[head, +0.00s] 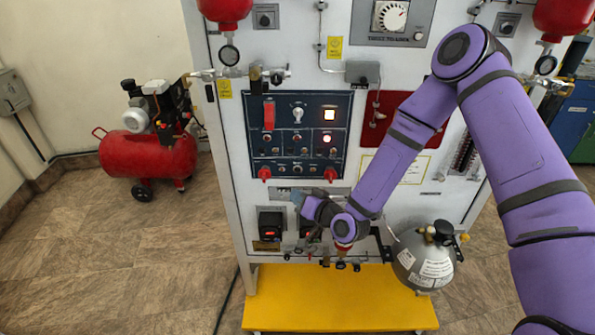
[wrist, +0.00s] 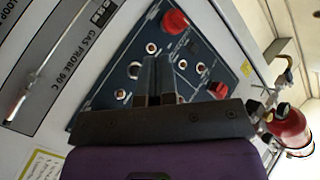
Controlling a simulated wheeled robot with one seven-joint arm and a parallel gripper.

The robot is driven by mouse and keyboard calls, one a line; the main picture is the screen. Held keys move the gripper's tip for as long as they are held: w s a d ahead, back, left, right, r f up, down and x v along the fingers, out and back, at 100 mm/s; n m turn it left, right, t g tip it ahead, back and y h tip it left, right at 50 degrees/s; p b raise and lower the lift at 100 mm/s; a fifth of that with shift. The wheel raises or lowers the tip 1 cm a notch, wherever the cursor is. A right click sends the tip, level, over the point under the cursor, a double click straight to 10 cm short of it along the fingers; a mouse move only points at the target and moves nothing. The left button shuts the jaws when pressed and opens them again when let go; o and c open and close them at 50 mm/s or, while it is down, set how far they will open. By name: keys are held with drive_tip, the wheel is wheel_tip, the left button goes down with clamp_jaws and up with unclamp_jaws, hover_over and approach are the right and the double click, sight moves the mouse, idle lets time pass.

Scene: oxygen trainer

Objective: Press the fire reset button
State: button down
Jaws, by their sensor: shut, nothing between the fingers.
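The dark blue control panel (head: 285,140) is on the front of the white trainer cabinet. It carries a red switch cover, lit lamps, small round buttons and two red knobs along its bottom edge. I cannot read which button is the fire reset. My gripper (head: 297,197) is just below the panel's lower edge, its tips small in the head view. In the wrist view the panel (wrist: 107,88) is tilted, and my gripper's (wrist: 158,62) two dark fingers are together and empty, pointing at the panel. They hide part of its lower rows; contact cannot be told.
A red knob (wrist: 175,22) and another red knob (wrist: 218,90) stick out beside the fingers. Below the panel are black rocker switches (head: 270,226) and a grey cylinder (head: 422,262). A yellow base (head: 340,300) juts out at the floor. A red compressor (head: 148,153) stands left.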

sight(298, 170)
drive_tip(key=shift+w+d, duration=0.1)
drive_tip(key=shift+w, duration=3.4)
drive_tip(key=shift+w, duration=0.1)
drive_tip(key=shift+w, duration=0.3)
